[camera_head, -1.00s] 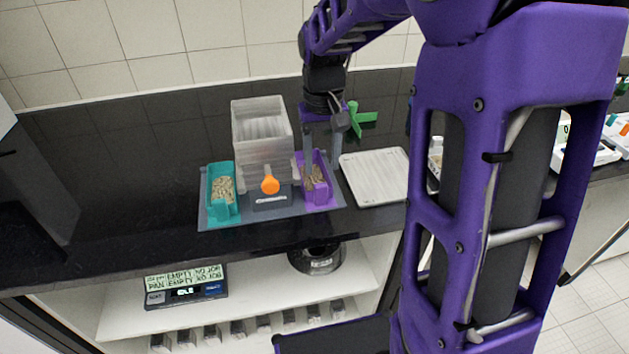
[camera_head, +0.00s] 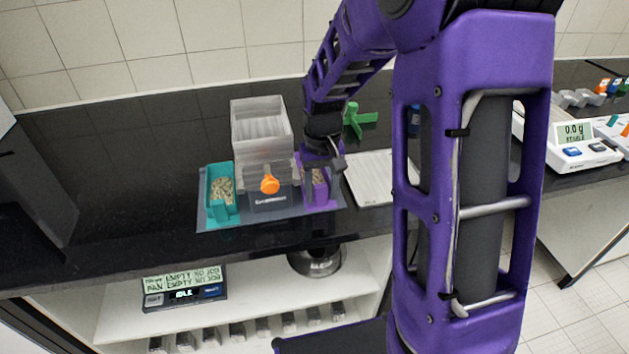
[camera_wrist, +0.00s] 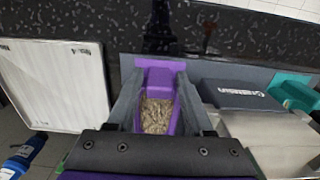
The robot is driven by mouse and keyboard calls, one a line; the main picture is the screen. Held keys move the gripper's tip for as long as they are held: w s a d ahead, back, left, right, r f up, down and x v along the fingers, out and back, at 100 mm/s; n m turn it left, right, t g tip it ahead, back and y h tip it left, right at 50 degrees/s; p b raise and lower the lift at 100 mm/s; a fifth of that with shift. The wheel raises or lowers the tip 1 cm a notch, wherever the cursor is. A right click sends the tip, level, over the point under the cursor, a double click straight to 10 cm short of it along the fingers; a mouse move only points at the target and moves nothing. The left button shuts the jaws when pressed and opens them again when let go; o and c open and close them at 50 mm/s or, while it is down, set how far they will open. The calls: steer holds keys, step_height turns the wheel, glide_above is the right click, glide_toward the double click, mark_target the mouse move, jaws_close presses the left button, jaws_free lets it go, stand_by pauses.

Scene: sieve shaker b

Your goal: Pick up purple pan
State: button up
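The purple pan (camera_head: 306,196) holds brownish grains and stands on the grey mat, right of the sieve machine in the head view. In the wrist view the purple pan (camera_wrist: 158,76) lies lengthwise between my fingers. My gripper (camera_wrist: 157,88) is open around the pan, one finger beside each long wall. The fingers are very close to the walls; contact cannot be made out. In the head view my gripper (camera_head: 320,172) is low over the pan and hides part of it.
The sieve machine (camera_head: 262,150), with a clear top and orange knob, stands just left of the pan. A teal pan (camera_head: 221,208) with grains is at the mat's left. A white tray (camera_head: 372,182) lies to the right. A green object (camera_head: 356,120) stands behind.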

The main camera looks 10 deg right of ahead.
jaws_close()
steer(key=shift+r, duration=0.1)
